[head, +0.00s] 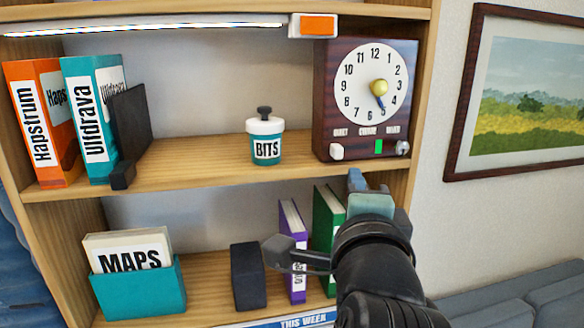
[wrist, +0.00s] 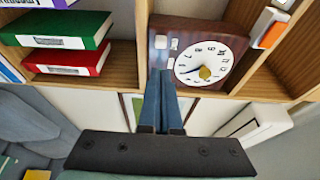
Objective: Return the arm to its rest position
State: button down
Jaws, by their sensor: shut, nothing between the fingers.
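My arm reaches up from the bottom right of the head view. My gripper (head: 356,180) is in front of the shelves, just below the dark wooden clock box (head: 325,95) in the picture. In the wrist view its blue fingers (wrist: 163,78) are together with nothing between them. They point toward the clock (wrist: 222,38), which appears turned in that view. I cannot tell the exact gap between the fingertips and the clock or shelf edge. The gripper and arm hide part of the lower shelf.
The upper shelf holds an orange binder (head: 45,120), a teal binder (head: 92,115), a dark bookend (head: 130,125) and a BITS jar (head: 265,142). Below are a MAPS box (head: 140,290), a black block (head: 247,275), a purple book (head: 293,235) and a green book (head: 327,225).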

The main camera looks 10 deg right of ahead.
jog(key=s+a+r+n+t+y+b, duration=0.2)
jog(key=s+a+r+n+t, duration=0.3)
jog(key=a+n, duration=0.3)
jog(key=s+a+r+n+t+y+b, duration=0.3)
jog(key=s+a+r+n+t+b, duration=0.2)
jog(key=n, duration=0.8)
jog(key=s+a+r, duration=0.2)
jog(key=s+a, duration=0.1)
